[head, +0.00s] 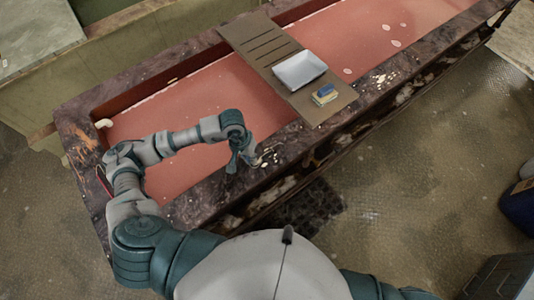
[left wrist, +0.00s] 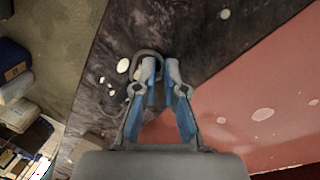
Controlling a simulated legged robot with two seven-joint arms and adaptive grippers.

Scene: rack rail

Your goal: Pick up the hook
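The hook looks like a dark grey curved piece (left wrist: 147,53) in the left wrist view. It lies on the dark stained rim, just beyond the tips of my left gripper (left wrist: 161,68). The left fingertip overlaps part of it, so its full shape is hidden. The fingers stand a little apart, with nothing clearly held between them. In the head view my left gripper (head: 240,162) points down over the near rim of the trough, and I cannot make out the hook there. My right gripper is out of view; only part of the right arm shows at the bottom.
A long trough with a red floor (head: 215,95) and dark rim runs diagonally. Pale chips lie on the rim. A blue container (head: 520,208) stands at right.

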